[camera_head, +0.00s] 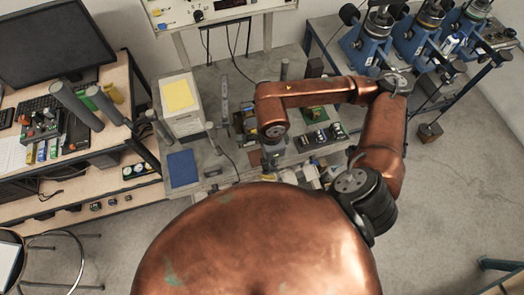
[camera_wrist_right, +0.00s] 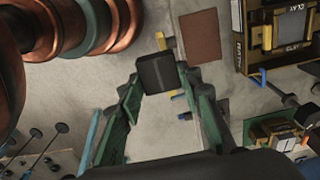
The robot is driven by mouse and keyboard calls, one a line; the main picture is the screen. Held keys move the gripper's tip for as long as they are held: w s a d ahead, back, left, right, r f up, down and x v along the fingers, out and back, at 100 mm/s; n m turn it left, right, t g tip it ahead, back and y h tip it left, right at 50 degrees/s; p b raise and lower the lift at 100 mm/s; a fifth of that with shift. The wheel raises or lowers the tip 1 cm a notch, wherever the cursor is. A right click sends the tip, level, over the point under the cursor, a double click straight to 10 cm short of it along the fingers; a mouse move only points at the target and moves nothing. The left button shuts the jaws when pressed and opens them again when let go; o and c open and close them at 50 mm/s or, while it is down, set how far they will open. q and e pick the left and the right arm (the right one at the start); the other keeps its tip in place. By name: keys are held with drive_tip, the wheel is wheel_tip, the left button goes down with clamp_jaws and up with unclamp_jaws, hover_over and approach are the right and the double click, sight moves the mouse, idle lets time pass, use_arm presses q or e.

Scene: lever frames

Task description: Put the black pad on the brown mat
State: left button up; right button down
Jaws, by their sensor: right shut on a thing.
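My right gripper (camera_wrist_right: 160,78) is shut on the black pad (camera_wrist_right: 157,72), a small dark block between its green fingertips in the right wrist view. The brown mat (camera_wrist_right: 199,37) is a flat reddish-brown rectangle on the grey table, just beyond and to the right of the pad. The pad is apart from the mat in that view; its height above the table is hard to tell. In the head view the brown mat (camera_head: 255,158) partly shows beside my right wrist, and the pad cannot be made out. My left gripper is not in view.
A blue mat (camera_head: 183,169) lies to the left on the table, below a white box with a yellow top (camera_head: 179,95). A wooden tray with labels (camera_wrist_right: 285,40) stands right of the brown mat. Small boards and parts lie further right.

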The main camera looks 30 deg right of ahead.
drive_tip(key=w+d+f+p, duration=0.1)
drive_tip(key=w+f, duration=0.1)
drive_tip(key=w, duration=0.2)
drive_tip(key=p, duration=0.1)
hover_over(262, 156)
drive_tip(key=f, duration=0.4)
drive_tip(key=shift+s+f, duration=0.25)
drive_tip(key=shift+s, duration=0.1)
drive_tip(key=shift+w+f, duration=0.2)
drive_tip(key=shift+f, duration=0.15)
wheel_tip(262, 156, down, 3)
drive_tip(key=shift+w+d+r+p, duration=0.1)
drive_tip(key=shift+p, duration=0.8)
drive_tip(key=shift+f, duration=0.35)
drive_tip(key=c, duration=1.8)
unclamp_jaws()
drive_tip(key=shift+b, duration=0.3)
drive_tip(key=shift+o, duration=0.7)
